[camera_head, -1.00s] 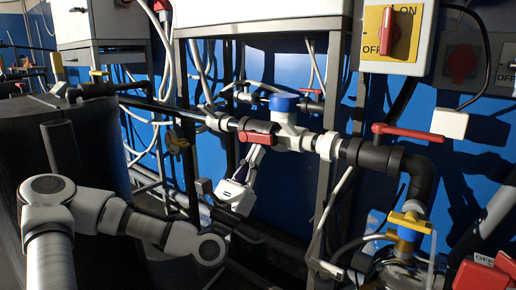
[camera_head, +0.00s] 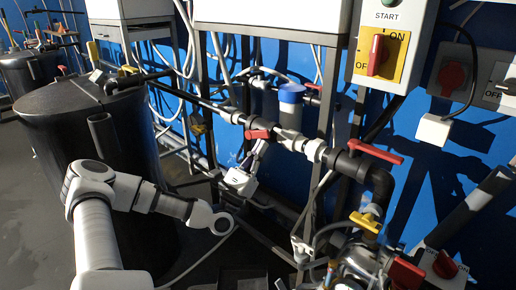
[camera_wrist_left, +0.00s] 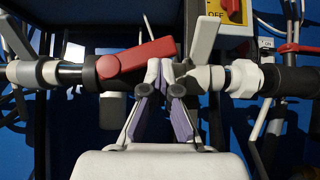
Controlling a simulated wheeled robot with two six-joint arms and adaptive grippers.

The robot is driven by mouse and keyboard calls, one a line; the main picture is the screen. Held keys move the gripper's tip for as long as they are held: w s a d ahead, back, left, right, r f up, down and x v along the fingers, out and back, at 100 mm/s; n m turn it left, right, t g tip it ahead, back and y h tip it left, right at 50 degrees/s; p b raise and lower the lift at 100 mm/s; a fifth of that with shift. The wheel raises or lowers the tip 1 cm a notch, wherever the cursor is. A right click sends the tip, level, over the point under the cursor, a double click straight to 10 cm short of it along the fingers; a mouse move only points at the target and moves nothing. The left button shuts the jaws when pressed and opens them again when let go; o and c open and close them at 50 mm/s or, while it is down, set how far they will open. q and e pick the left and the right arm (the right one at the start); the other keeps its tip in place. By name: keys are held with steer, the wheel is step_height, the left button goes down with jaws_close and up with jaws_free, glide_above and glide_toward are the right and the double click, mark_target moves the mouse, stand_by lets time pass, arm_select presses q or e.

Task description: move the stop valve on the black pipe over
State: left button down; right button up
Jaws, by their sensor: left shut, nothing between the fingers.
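A stop valve with a red lever handle (camera_head: 258,134) sits on the black pipe (camera_head: 213,105) in the middle of the head view. The red handle also shows in the left wrist view (camera_wrist_left: 137,58), slanting up to the right. My left gripper (camera_head: 260,148) reaches up from below to this valve. In the wrist view its fingertips (camera_wrist_left: 160,68) are shut and empty, right by the handle's right end. I cannot tell whether they touch it. A second red lever (camera_head: 375,150) sits further right along the piping. My right gripper is not in view.
A yellow-handled valve (camera_head: 366,221) is lower right. A switch box (camera_head: 389,45) hangs above. A dark tank (camera_head: 75,120) stands at left. Metal frame posts and hoses crowd the pipe.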

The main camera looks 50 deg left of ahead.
mark_target(257, 131)
arm_select(q)
steer(key=shift+d+r+p, duration=0.2)
steer(key=shift+r+p, duration=0.5)
steer(key=shift+r, duration=0.35)
steer(key=shift+a+r+p, duration=0.1)
steer(key=shift+r+p, duration=0.6)
steer(key=shift+p, duration=0.1)
steer(key=shift+r, duration=0.1)
steer(key=shift+a+n+y+b, duration=0.1)
steer(key=shift+n+y+b, duration=0.35)
steer(key=shift+n+y, duration=0.65)
steer(key=shift+a+r+n+g+y, duration=0.1)
steer(key=shift+r+n+g+y, duration=0.25)
steer(key=shift+n+y, duration=0.35)
steer(key=shift+r, duration=0.25)
steer(key=shift+a+n+g+y, duration=0.4)
steer(key=shift+n+y, duration=0.5)
steer(key=shift+n, duration=0.2)
steer(key=shift+a+r+n+g+y+b, duration=0.1)
steer(key=shift+r+n+g+y+b, duration=0.2)
steer(key=shift+n+y, duration=0.5)
steer(key=shift+a+r+n+g+y+b, duration=0.15)
steer(key=shift+n+g+y+b, duration=0.2)
steer(key=shift+n+y, duration=0.45)
steer(key=shift+r+n+g, duration=0.1)
steer(key=shift+n+g, duration=0.2)
steer(key=shift+n, duration=0.3)
